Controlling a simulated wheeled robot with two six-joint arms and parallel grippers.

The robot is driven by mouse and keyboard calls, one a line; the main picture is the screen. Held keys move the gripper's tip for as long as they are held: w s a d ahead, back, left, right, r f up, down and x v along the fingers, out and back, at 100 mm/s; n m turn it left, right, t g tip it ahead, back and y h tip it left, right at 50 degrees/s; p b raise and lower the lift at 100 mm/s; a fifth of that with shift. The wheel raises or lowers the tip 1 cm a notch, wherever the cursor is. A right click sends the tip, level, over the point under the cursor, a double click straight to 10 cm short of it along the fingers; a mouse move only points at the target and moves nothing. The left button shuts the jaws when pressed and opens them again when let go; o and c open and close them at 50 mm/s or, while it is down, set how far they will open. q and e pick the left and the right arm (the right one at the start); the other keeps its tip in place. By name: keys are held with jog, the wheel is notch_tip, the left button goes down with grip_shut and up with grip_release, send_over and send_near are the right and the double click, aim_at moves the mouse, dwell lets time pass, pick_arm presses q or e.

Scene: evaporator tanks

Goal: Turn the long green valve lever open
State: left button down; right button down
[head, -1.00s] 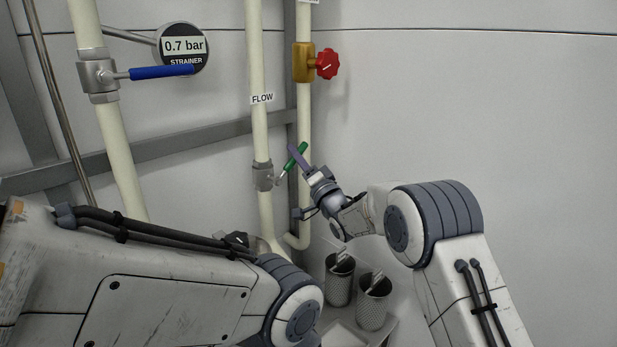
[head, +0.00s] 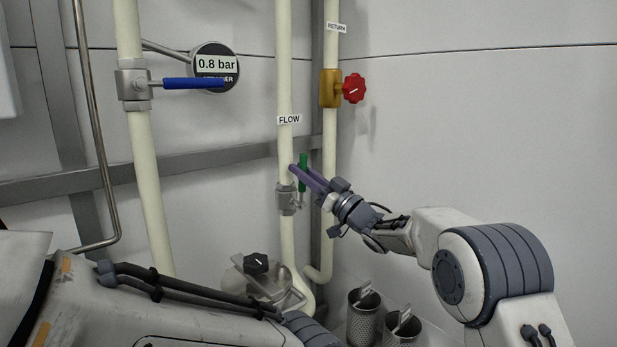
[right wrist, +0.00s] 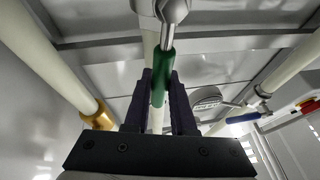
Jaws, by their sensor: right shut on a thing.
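The green valve lever (head: 303,172) sits on a grey valve body (head: 288,198) on the cream pipe labelled FLOW. It stands nearly upright, close alongside the pipe. My right gripper (head: 297,175) comes in from the lower right, with its purple fingers across the lever. In the right wrist view the green grip (right wrist: 161,75) lies between the two dark fingers, with the metal stem and valve beyond. The right gripper is shut on the lever. My left arm crosses the lower left of the head view; its gripper is not in view.
A blue-handled valve (head: 193,83) and a round gauge (head: 215,66) reading 0.8 bar are at the upper left. A red knob (head: 354,88) is on the RETURN pipe (head: 331,140). Perforated metal baskets (head: 363,318) stand below. The wall at right is bare.

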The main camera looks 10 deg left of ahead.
jog(key=shift+s+a+f+n+g, duration=0.1)
jog(key=shift+s+a+n+g, duration=0.25)
jog(key=shift+n, duration=0.35)
jog(key=c, duration=0.8)
grip_release()
jog(key=shift+o, duration=0.2)
jog(key=shift+d, duration=0.15)
jog(key=shift+s+d+f, duration=0.1)
jog(key=shift+d, duration=0.2)
jog(key=b+v, duration=0.1)
jog(key=v, duration=0.8)
jog(key=shift+s+d+f, duration=0.15)
jog(key=shift+d+f, duration=0.05)
jog(key=shift+d, duration=0.05)
